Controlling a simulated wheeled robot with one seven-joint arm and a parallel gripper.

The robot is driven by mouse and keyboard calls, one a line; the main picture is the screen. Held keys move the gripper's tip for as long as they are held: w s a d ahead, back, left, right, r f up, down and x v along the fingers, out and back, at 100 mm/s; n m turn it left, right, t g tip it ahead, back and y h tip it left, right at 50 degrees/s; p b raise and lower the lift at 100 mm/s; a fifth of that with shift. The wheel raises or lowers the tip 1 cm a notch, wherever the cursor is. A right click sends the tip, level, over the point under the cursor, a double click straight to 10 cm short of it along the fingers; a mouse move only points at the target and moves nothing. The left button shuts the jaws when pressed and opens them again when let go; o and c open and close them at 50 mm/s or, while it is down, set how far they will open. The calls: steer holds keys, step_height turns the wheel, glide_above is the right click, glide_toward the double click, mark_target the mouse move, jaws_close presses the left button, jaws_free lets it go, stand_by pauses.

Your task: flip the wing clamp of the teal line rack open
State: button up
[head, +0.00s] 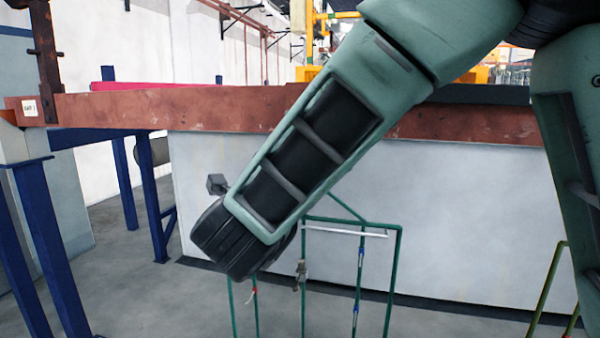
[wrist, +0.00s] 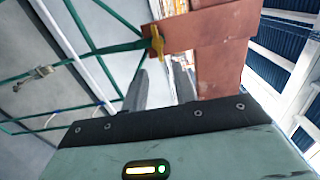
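The wing piece appears just beyond the fingertips, with no clear contact.
A long rust-brown beam (head: 220,112) crosses above a pale tank wall (head: 460,215). Blue posts (head: 48,250) stand at left. An olive-green rack (head: 548,285) hangs at lower right. A small metal clip (head: 301,272) sits on the teal rack. Grey floor is open at lower left.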

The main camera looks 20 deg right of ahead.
steer(key=v, duration=1.1)
steer(key=shift+s+a, duration=0.15)
steer(key=shift+s, duration=0.05)
steer(key=w+a+f+n+t+y, duration=0.1)
steer(key=w+a+f+n+y, duration=0.25)
steer(key=a+n+y, duration=0.5)
steer(key=s+a+f+n+g+y, duration=0.4)
steer(key=s+f+n+g+y, duration=0.4)
steer(key=n, duration=0.5)
steer(key=s+d+f+n+g+h, duration=0.3)
steer(key=s+d+n+g, duration=0.1)
steer(key=s+d+n, duration=0.3)
steer(key=s+d+f+n+g+h, duration=0.2)
steer(key=s+d+f+n+g, duration=0.25)
steer(key=s+d, duration=0.35)
step_height(320, 180, up, 23)
steer(key=w+p, duration=0.1)
steer(key=p, duration=2.1)
steer(key=shift+w+d+r+t+p, duration=0.2)
steer(key=shift+t+p, duration=0.1)
steer(key=shift+t, duration=0.15)
